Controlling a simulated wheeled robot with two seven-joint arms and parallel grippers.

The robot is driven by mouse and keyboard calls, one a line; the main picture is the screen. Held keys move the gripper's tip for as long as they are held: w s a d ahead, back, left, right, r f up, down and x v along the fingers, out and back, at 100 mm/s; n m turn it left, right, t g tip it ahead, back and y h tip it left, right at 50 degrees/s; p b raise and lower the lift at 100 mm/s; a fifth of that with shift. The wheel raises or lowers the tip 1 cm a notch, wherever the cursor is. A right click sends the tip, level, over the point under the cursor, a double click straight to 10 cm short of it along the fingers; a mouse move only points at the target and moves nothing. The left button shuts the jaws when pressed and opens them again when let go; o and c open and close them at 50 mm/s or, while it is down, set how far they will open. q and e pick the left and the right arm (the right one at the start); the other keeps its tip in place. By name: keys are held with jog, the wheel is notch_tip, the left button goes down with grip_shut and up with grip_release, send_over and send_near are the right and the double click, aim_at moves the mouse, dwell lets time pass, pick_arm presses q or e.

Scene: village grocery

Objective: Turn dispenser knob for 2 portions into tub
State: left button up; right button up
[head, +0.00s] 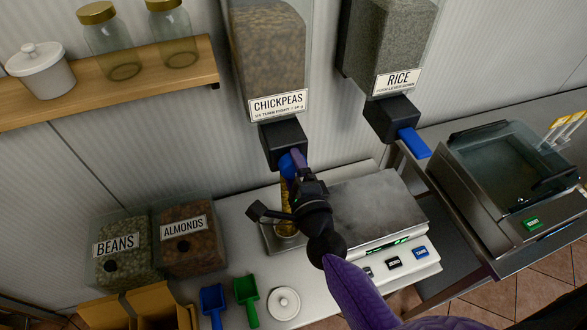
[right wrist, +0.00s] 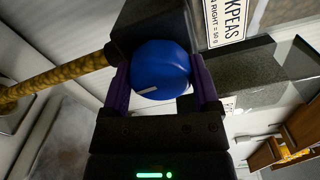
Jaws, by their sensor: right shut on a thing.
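The chickpea dispenser (head: 268,62) hangs on the wall, with a black outlet block (head: 283,143) below its label. Its round blue knob (right wrist: 160,77) has a white mark and sits between the purple fingers of my right gripper (right wrist: 162,85). The gripper is shut on the knob, which also shows partly in the head view (head: 287,166). A column of chickpeas (right wrist: 60,80) runs down from the outlet; in the head view it shows behind my gripper (head: 284,192).
A rice dispenser (head: 390,45) with a blue handle (head: 414,143) hangs to the right. Bins of beans (head: 122,262) and almonds (head: 188,246), blue (head: 212,301) and green (head: 246,296) scoops and a white lid (head: 284,303) stand left of and before the scale.

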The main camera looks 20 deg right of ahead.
jog(key=shift+m, duration=0.5)
dwell(0.3)
jog(key=o, duration=1.1)
jog(key=s+b, duration=0.1)
jog(key=s, duration=0.9)
jog(key=shift+d, duration=0.15)
